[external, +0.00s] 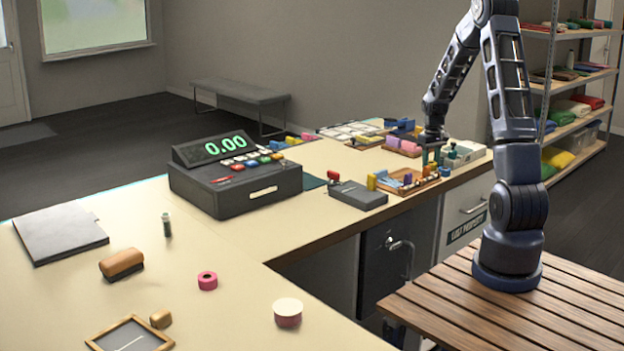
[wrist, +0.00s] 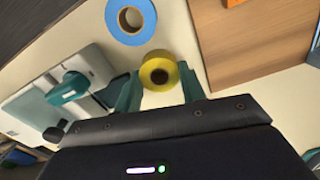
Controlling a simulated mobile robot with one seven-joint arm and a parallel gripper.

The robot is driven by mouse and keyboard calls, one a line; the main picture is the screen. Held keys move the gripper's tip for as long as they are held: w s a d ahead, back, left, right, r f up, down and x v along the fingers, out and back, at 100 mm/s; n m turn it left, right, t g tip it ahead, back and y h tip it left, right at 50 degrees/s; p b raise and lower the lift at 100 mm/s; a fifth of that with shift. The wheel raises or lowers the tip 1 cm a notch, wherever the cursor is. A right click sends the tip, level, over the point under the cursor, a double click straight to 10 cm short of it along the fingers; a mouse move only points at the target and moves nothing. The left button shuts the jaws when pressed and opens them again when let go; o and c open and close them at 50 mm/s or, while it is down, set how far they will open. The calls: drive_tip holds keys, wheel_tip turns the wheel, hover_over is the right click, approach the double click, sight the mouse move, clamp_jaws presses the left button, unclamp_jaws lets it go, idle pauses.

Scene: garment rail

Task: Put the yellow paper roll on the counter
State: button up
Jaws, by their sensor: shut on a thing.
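The yellow paper roll (wrist: 160,84) sits between the two teal fingers of my gripper (wrist: 159,86) in the wrist view, with its dark core facing the camera. My gripper (external: 431,152) is shut on it, at the far right end of the cream counter (external: 235,255) in the external view. The roll is too small or hidden to make out there. In the wrist view the pale surface (wrist: 185,45) shows around the roll; I cannot tell whether the roll touches it.
A blue roll (wrist: 131,39) lies close to the yellow one. A wooden tray (external: 402,184) with small blocks stands beside my gripper, and a white stapler-like item with teal parts (wrist: 95,66) is near. The cash register (external: 235,180) stands mid-counter. The counter's front left has clear patches.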

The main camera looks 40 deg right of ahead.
sight(430, 162)
drive_tip(key=shift+f, duration=0.2)
drive_tip(key=o, duration=0.7)
wheel_tip(430, 162, up, 12)
drive_tip(key=s+a+r+t, duration=0.1)
drive_tip(key=s+a+r, duration=0.2)
drive_tip(key=a+r, duration=0.6)
drive_tip(key=s+a+r+t, duration=0.1)
drive_tip(key=s+a+r, duration=0.1)
drive_tip(key=s+a, duration=0.5)
drive_tip(key=s+a+r+n+t, duration=0.1)
drive_tip(key=s+a+r, duration=0.1)
drive_tip(key=s+a, duration=0.6)
drive_tip(key=s+a+r+n+t, duration=0.1)
drive_tip(key=s+a, duration=0.6)
drive_tip(key=s, duration=0.1)
drive_tip(key=shift+s+a+r+t, duration=0.25)
drive_tip(key=shift+r+t, duration=0.05)
drive_tip(key=shift+r, duration=0.1)
